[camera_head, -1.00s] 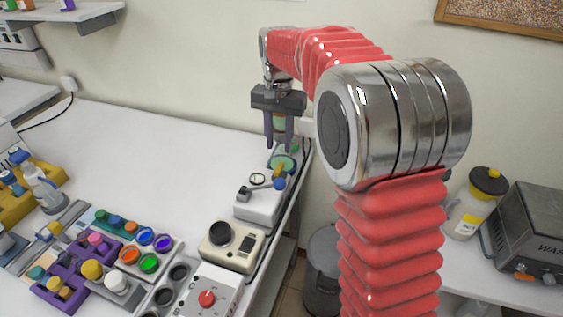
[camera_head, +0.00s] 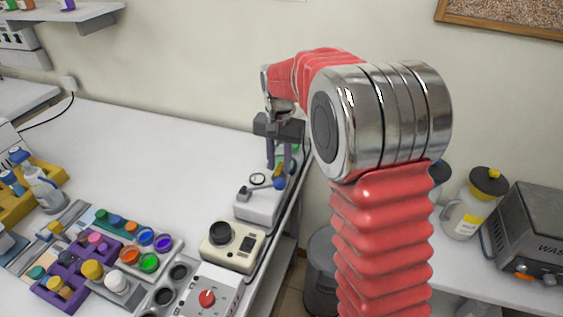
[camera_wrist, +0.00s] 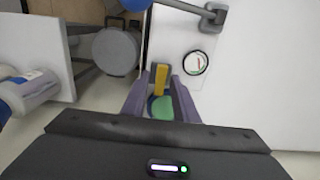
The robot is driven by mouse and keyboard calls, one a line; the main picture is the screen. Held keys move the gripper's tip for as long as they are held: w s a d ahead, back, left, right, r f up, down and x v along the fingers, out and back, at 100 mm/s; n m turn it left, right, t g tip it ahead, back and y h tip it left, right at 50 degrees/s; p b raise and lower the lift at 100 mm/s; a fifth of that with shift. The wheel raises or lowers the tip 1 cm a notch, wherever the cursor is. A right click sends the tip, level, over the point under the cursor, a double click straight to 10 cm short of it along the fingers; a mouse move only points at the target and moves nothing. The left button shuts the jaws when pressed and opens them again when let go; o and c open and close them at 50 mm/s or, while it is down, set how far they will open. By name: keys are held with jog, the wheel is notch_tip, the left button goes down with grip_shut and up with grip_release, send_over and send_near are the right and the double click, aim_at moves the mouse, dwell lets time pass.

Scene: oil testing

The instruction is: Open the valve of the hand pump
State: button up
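The hand pump (camera_head: 258,207) is a light box at the table's right edge, with a round gauge (camera_wrist: 195,63) and a grey lever ending in a blue ball (camera_head: 280,184). A yellow handle (camera_wrist: 160,80), seemingly the valve's, stands beside a green round part (camera_wrist: 162,108). My gripper (camera_head: 278,165) points down over the pump's far end. In the wrist view its fingers (camera_wrist: 160,86) are apart, one on each side of the yellow handle. Gaps seem to show between handle and fingers; contact cannot be told. The fingers partly hide the green part in the head view.
A beige device with a black knob (camera_head: 232,246) stands in front of the pump. Colored caps and vials (camera_head: 130,256) fill the table's front left. The table's back middle is clear. A grey bin (camera_head: 322,262) stands on the floor to the right.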

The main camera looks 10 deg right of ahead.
grip_shut()
jog(key=shift+d, duration=0.25)
jog(key=shift+a, duration=0.1)
jog(key=shift+n, duration=0.8)
jog(key=n, duration=0.5)
jog(key=shift+n, duration=0.4)
jog(key=n, duration=0.5)
jog(key=shift+a+n, duration=0.1)
jog(key=shift+n, duration=0.2)
jog(key=n, duration=0.5)
